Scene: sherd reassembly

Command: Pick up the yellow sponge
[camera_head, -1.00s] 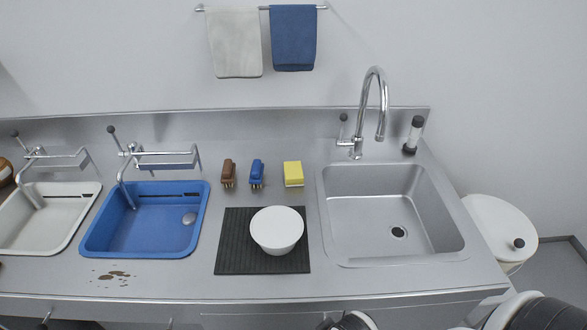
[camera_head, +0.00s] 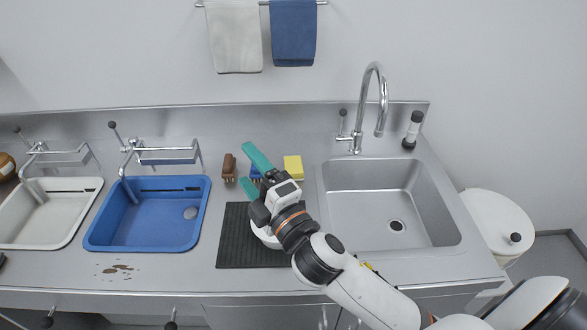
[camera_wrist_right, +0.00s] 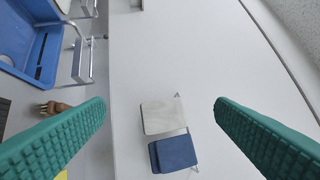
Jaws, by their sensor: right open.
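The yellow sponge (camera_head: 293,166) lies on the steel counter, left of the right-hand sink, next to the blue brush. A yellow sliver shows at the bottom left of the right wrist view, partly behind a finger. My right gripper (camera_head: 245,163) has green fingers spread open and empty. In the head view it appears left of the sponge, overlapping the blue brush, and it does not hold the sponge. Its height above the counter is hard to tell. My left gripper is not in view.
A brown brush (camera_head: 229,167) stands left of the mostly hidden blue brush (camera_head: 256,171). My right arm mostly hides a white bowl on the black mat (camera_head: 233,242). The blue basin (camera_head: 150,225) is left, the steel sink (camera_head: 370,220) right, with a tall faucet (camera_head: 381,100) behind.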

